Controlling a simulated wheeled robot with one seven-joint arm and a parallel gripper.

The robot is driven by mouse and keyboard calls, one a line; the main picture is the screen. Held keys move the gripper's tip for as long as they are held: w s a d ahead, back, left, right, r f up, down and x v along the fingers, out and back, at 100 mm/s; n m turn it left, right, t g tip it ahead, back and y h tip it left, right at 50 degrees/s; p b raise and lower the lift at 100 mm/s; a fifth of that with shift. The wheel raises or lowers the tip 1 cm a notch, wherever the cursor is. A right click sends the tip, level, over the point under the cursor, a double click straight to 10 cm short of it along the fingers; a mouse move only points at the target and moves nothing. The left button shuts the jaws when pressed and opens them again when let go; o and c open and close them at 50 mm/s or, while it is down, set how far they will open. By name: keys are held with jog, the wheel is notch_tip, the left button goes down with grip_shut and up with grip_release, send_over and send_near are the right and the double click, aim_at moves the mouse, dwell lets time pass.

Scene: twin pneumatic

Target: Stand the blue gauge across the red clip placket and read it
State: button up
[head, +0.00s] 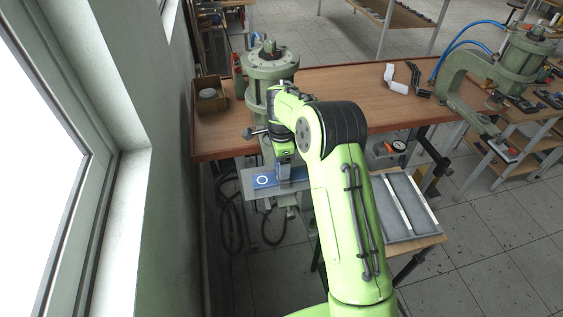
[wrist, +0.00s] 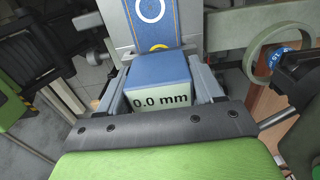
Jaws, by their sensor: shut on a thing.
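The gauge (wrist: 158,70) is a small block with a blue top and a pale face reading "0.0 mm" in the wrist view. My gripper (wrist: 160,82) is shut on it, with a grey finger on each side. Just beyond the gauge lies a blue denim strip (wrist: 150,14) with a white ring and a partly covered orange ring. In the head view this strip (head: 262,181) lies on the grey plate of the left press, and my gripper (head: 285,178) is over it. I cannot tell whether the gauge touches the strip. A red piece (head: 512,155) shows small at the right press.
The left green press (head: 268,85) rises close behind my gripper. A wooden bench (head: 335,90) bears a cardboard box (head: 209,97) and white and black brackets (head: 396,80). A grey tray (head: 405,203) stands right of my arm. The right press (head: 500,70) is farther off.

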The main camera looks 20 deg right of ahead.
jog(key=shift+f, duration=0.2)
jog(key=o, duration=1.3)
